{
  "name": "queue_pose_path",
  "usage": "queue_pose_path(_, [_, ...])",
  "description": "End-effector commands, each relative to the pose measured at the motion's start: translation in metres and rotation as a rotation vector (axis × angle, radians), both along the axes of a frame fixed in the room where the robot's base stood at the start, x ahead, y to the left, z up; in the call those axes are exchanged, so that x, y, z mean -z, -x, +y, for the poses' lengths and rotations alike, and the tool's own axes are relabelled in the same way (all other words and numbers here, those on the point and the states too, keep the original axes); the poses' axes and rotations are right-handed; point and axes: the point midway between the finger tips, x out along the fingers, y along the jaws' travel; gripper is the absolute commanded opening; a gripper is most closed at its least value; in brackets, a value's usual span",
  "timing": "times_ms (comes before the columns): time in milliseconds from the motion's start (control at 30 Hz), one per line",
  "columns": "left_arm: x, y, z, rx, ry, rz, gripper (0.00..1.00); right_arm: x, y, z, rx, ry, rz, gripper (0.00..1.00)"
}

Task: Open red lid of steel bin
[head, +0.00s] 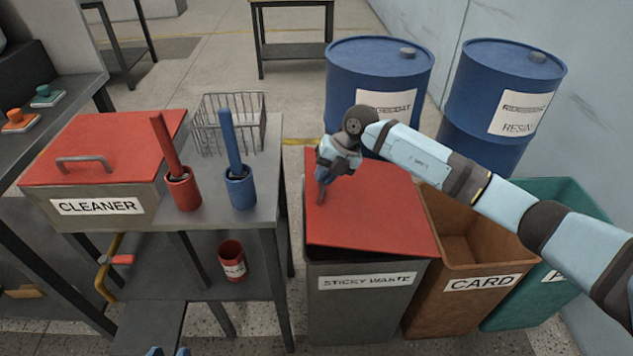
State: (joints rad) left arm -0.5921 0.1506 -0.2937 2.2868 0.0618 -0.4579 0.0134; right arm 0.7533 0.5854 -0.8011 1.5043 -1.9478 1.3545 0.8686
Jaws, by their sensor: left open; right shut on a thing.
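The grey steel bin (362,306), labelled STICKY WASTE, stands on the floor at the centre. Its flat red lid (376,220) covers the top, with a dark band under its front edge; I cannot tell whether this is a gap or shadow. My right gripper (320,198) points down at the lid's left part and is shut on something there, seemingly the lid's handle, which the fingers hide. My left gripper (168,352) barely shows at the bottom edge, open and empty, away from the bin.
An open brown CARD bin (466,240) and a teal bin (560,200) stand to the right. Blue drums (378,70) stand behind. The bench at left bears a red-lidded CLEANER box (98,207), red and blue pots (241,188) and a wire basket (230,108).

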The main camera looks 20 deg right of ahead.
Motion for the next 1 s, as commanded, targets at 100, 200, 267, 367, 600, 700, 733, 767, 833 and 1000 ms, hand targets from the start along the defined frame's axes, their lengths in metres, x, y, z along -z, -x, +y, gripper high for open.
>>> queue_pose_path(100, [0.015, 0.013, 0.013, -0.015, -0.06, 0.112, 0.43, -0.037, 0.005, -0.02, 0.005, -0.106, -0.032, 0.0])
queue_pose_path(200, [0.012, 0.011, 0.013, -0.016, -0.068, 0.112, 0.43, -0.06, 0.01, -0.036, 0.005, -0.198, -0.06, 0.0])
queue_pose_path(267, [0.013, 0.011, 0.014, -0.017, -0.074, 0.116, 0.43, -0.072, 0.013, -0.047, 0.005, -0.252, -0.074, 0.0])
queue_pose_path(367, [0.013, 0.011, 0.015, -0.018, -0.08, 0.121, 0.43, -0.091, 0.018, -0.067, 0.006, -0.343, -0.103, 0.0])
queue_pose_path(600, [0.017, 0.011, 0.015, -0.02, -0.085, 0.125, 0.43, -0.128, 0.034, -0.122, 0.007, -0.561, -0.165, 0.0])
queue_pose_path(700, [0.019, 0.011, 0.015, -0.019, -0.082, 0.121, 0.43, -0.139, 0.041, -0.146, 0.006, -0.651, -0.191, 0.0])
queue_pose_path(733, [0.019, 0.011, 0.014, -0.018, -0.08, 0.121, 0.43, -0.142, 0.043, -0.153, 0.006, -0.677, -0.199, 0.0])
queue_pose_path(767, [0.02, 0.011, 0.014, -0.019, -0.079, 0.119, 0.43, -0.145, 0.045, -0.16, 0.006, -0.702, -0.206, 0.0])
queue_pose_path(833, [0.02, 0.011, 0.014, -0.018, -0.074, 0.115, 0.43, -0.151, 0.05, -0.177, 0.007, -0.76, -0.223, 0.0])
queue_pose_path(1000, [0.02, 0.01, 0.012, -0.015, -0.062, 0.107, 0.43, -0.161, 0.06, -0.213, 0.006, -0.883, -0.258, 0.0])
